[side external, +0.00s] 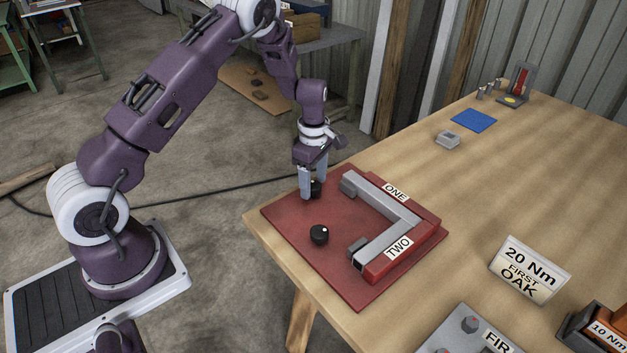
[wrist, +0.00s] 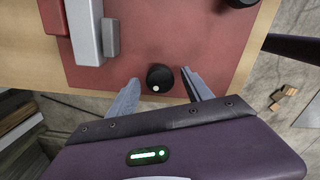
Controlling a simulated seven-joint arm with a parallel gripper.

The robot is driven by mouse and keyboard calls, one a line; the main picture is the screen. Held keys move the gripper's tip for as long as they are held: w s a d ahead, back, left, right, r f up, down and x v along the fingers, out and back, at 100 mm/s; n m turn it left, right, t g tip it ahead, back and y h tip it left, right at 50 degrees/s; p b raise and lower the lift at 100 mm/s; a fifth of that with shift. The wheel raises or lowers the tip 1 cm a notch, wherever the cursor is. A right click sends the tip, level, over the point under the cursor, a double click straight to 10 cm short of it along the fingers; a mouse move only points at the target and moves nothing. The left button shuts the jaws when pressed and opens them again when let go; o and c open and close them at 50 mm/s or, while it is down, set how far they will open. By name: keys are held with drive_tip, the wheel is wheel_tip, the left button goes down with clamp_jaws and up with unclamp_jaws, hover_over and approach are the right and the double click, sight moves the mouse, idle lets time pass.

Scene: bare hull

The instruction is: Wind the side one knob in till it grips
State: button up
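The side one knob (side external: 316,189) is black and round, near the far-left edge of the red plate (side external: 290,225), across from the ONE label (side external: 395,193). My gripper (side external: 311,182) points down over it. In the wrist view the knob (wrist: 160,78), with a white dot towards its lower edge, stands between my two fingers, which are open with a visible gap on each side. A grey block (side external: 348,186) faces this knob. A grey L-shaped piece (side external: 397,236) sits on the plate. Its contact with the blocks is hard to judge.
A second black knob (side external: 319,235) stands nearer the front, across from the TWO label (side external: 398,248) and another grey block (side external: 357,246). The wooden table (side external: 540,175) carries a 20 Nm sign (side external: 529,270), a blue sheet (side external: 474,120) and a small grey box (side external: 447,140) further right.

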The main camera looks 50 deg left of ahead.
clamp_jaws()
drive_tip(key=shift+m, duration=0.4)
drive_tip(key=m, duration=0.4)
drive_tip(key=shift+m, duration=0.4)
drive_tip(key=m, duration=1)
drive_tip(key=shift+m, duration=2.7)
